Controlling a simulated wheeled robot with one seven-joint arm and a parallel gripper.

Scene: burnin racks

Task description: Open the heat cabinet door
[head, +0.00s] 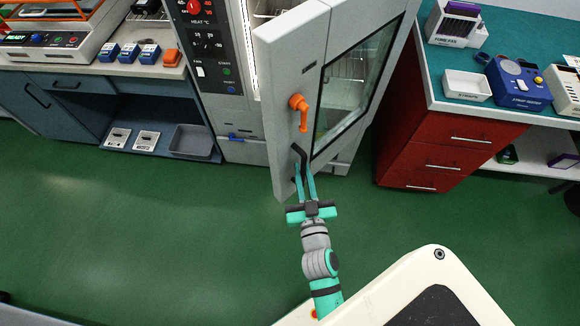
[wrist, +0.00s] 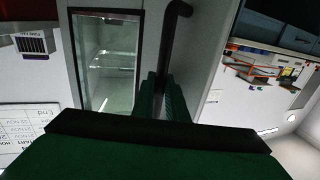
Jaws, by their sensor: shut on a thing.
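The grey heat cabinet (head: 222,105) stands at the top centre of the head view. Its door (head: 283,70), with a glass window (head: 350,80), stands partly open, with a gap along its left side showing the lit inside. An orange lever (head: 300,112) on the door points downward. Below it is a black bar handle (head: 299,151). My gripper (head: 304,178) is shut on this handle low on the door. In the wrist view the black handle (wrist: 171,45) runs down between my fingers (wrist: 160,95), beside the window (wrist: 108,60). Its lower end is hidden.
A red drawer cabinet (head: 440,150) with a teal top stands right of the door. At the left is a blue bench (head: 75,105) with devices on it and a grey bin (head: 192,141) on its lower shelf. The green floor (head: 150,230) in front is clear.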

